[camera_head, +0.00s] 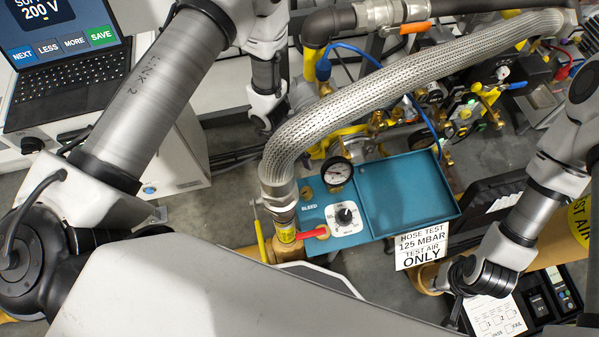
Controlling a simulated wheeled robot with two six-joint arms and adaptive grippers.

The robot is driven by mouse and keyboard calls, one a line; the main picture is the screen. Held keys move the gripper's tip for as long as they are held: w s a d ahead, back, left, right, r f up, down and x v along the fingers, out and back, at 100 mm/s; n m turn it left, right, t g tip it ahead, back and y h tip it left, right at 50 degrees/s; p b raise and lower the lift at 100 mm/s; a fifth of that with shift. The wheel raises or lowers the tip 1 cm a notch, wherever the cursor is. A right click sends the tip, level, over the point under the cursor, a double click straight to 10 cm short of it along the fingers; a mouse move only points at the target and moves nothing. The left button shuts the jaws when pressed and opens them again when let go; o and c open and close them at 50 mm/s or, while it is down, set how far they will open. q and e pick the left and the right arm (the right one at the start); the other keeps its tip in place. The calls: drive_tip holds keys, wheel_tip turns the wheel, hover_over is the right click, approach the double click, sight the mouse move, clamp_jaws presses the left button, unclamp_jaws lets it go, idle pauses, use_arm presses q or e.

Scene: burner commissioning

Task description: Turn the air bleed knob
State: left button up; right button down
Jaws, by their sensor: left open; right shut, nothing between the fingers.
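A teal test panel (408,190) stands near the middle of the view. It carries a black knob (344,214) on a white dial plate. A gauge (337,172) stands at the panel's back edge. My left arm rises at the left and its wrist comes down behind the panel. My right arm comes down at the right, beyond the panel's right edge. I cannot make out either gripper's fingers.
A braided hose (400,75) arches over the panel's back left to a valve with a red lever (312,234). A white HOSE TEST sign (421,247) hangs at the front right. A laptop (68,55) is at upper left. Valves and pipes fill the back.

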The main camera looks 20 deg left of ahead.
sight(307, 192)
use_arm(q)
drive_tip(key=x, duration=0.7)
drive_tip(key=shift+s+d+f, duration=0.1)
drive_tip(key=shift+f, duration=0.2)
drive_tip(key=c, duration=1.2)
